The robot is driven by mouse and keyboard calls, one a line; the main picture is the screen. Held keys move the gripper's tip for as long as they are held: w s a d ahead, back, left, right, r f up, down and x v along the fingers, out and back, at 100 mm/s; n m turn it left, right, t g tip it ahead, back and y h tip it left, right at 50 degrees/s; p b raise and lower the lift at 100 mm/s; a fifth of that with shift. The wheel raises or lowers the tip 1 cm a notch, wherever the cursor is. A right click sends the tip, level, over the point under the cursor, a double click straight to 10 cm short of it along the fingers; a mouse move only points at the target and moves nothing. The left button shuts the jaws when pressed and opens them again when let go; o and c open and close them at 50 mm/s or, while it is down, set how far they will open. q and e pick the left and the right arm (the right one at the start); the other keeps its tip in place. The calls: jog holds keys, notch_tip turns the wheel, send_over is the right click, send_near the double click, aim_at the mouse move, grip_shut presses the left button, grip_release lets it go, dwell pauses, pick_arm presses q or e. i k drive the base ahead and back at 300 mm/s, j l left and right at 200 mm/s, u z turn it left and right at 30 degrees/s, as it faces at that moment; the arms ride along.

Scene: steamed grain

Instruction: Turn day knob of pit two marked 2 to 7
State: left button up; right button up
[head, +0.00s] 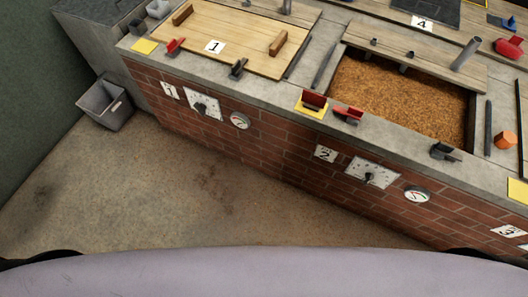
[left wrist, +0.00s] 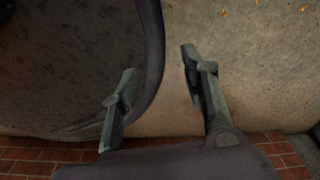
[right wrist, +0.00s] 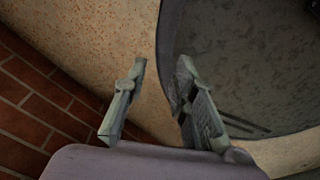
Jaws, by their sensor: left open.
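In the head view the day knob (head: 368,178) of pit two is a small dark knob on a white dial plate (head: 378,169) on the brick front. The white label 2 (head: 325,153) is to its left and a round gauge (head: 417,195) to its right. The dial's numbers are too small to read. My left gripper (left wrist: 158,62) shows only in the left wrist view, fingers apart and empty. My right gripper (right wrist: 161,65) shows only in the right wrist view, also with fingers apart and empty. Neither is near the knob in the head view.
Pit two above the dial is partly uncovered, showing brown grain (head: 400,95). Red clips (head: 348,115) and a dark latch (head: 444,151) sit on the concrete ledge. Pit one's dial (head: 204,104) is further left. A grey bin (head: 105,104) stands at left; the floor before the wall is clear.

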aim_at(370, 177)
jog(key=k+j+z, duration=0.15)
jog(key=k, duration=0.2)
jog(key=k+j+z, duration=0.1)
jog(key=k+j, duration=0.15)
jog(key=k+j+z, duration=0.15)
jog(key=k, duration=0.3)
